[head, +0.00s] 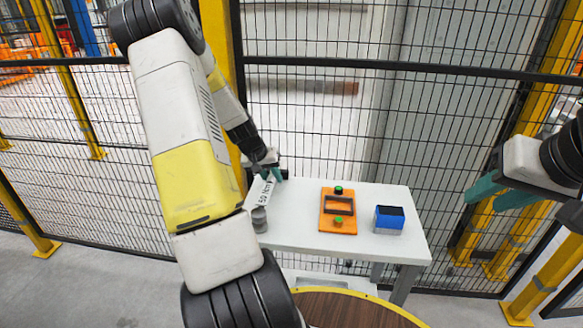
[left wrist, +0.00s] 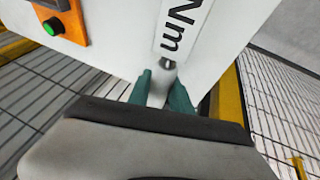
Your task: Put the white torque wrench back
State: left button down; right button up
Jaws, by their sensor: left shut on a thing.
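The white torque wrench (head: 265,192) shows at the left end of the white table, with dark "60 Nm" lettering along it. My left gripper (head: 268,172) is at its far end, with green fingers. In the left wrist view the fingers of my left gripper (left wrist: 162,92) are shut on the white end of the wrench (left wrist: 180,35). Whether the wrench touches the tabletop or hangs just above it I cannot tell. My right gripper (head: 500,192) is at the right, away from the table, with its green fingers apart and empty.
The white table (head: 300,235) bears an orange panel (head: 338,222) with green buttons, a blue box (head: 389,219) and a grey cylindrical piece (head: 259,220) near the left edge. A black mesh fence (head: 330,120) with yellow posts stands behind. A round brown top (head: 345,309) is in front.

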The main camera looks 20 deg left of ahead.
pick_arm(q)
jog(key=shift+f, duration=0.35)
jog(key=c, duration=1.1)
grip_release()
jog(key=v, duration=0.8)
jog(key=shift+w, duration=0.1)
jog(key=s+d+r+m, duration=0.2)
jog(key=s+d+r, duration=0.1)
jog(key=d+r, duration=0.6)
jog(key=s+d+r, duration=0.3)
jog(key=s+d, duration=0.1)
jog(key=s, duration=0.2)
jog(key=s+d+r+m, duration=0.1)
jog(key=s+d+r, duration=0.3)
jog(key=s, duration=0.3)
jog(key=s+d+r+m+t, duration=0.1)
jog(key=s+d+r, duration=0.3)
jog(key=s+d, duration=0.1)
jog(key=shift+s+d+h, duration=0.3)
jog(key=shift+s+d, duration=0.1)
jog(key=shift+s, duration=0.35)
